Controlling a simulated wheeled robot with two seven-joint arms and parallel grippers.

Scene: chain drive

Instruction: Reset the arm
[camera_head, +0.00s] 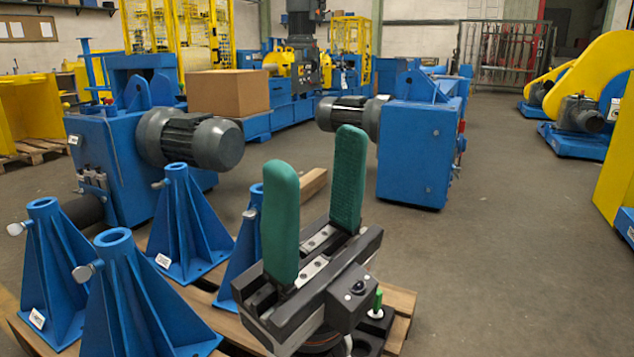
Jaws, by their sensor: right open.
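My right gripper (314,218) is in the lower middle of the head view. Its two green padded fingers point upward and stand apart, with nothing between them. The dark gripper body (318,283) is close to the camera and hides part of what lies behind it. My left gripper does not show in this view.
Several blue conical stands (188,228) are on a wooden pallet (397,302) at lower left and behind my right gripper. Blue machines with grey motors stand left (107,157) and right (415,152) behind. A cardboard box (228,92) is farther back.

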